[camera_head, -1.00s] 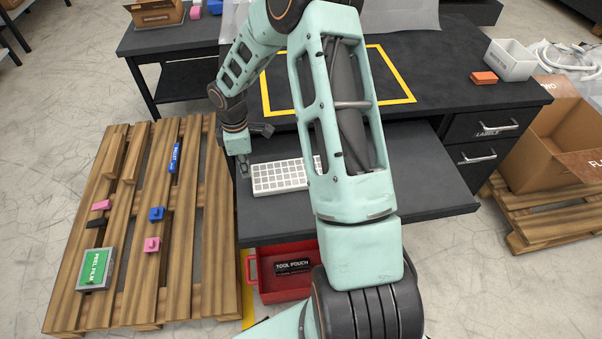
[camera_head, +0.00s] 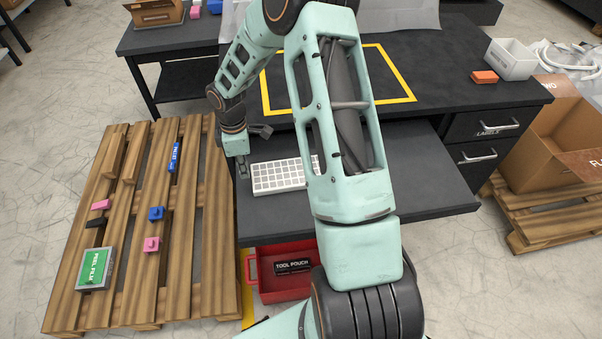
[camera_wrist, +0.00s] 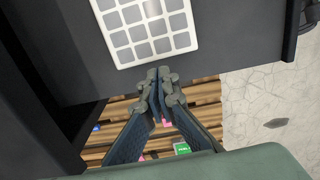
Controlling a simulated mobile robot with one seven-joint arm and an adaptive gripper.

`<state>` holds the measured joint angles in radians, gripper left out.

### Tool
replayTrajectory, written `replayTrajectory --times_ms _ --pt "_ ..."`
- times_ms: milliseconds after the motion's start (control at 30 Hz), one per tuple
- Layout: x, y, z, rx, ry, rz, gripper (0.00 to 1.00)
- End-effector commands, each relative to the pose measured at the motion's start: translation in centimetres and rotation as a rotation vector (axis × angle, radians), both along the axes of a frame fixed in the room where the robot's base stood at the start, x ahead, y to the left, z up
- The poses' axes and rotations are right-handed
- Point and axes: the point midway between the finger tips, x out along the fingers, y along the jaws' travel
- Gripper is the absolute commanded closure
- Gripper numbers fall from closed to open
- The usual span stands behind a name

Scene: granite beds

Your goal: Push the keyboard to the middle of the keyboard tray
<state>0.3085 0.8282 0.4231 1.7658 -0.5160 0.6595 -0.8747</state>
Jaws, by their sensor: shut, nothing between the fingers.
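The white keyboard (camera_head: 278,176) with grey keys lies on the dark keyboard tray (camera_head: 420,190), on the tray's left part. Its right end is hidden behind my arm in the head view. My gripper (camera_head: 243,169) is at the keyboard's left end, close to the tray's left edge, pointing down. In the wrist view my gripper (camera_wrist: 157,80) has its fingertips together and empty, beside the short end of the keyboard (camera_wrist: 145,25). I cannot tell whether the fingertips touch the keyboard.
The desk top (camera_head: 450,75) with a yellow taped outline is above and behind the tray. A wooden pallet (camera_head: 120,240) with small items lies left of the tray. A red tool box (camera_head: 290,290) is below. The tray's right part (camera_head: 450,205) is clear where visible.

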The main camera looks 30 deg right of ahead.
Motion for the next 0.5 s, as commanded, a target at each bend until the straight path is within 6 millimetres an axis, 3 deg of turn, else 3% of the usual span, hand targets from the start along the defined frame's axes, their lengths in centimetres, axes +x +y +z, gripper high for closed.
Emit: replayTrajectory --times_ms 500 --pt "0.0 0.0 -1.7 0.0 0.0 0.0 1.0"
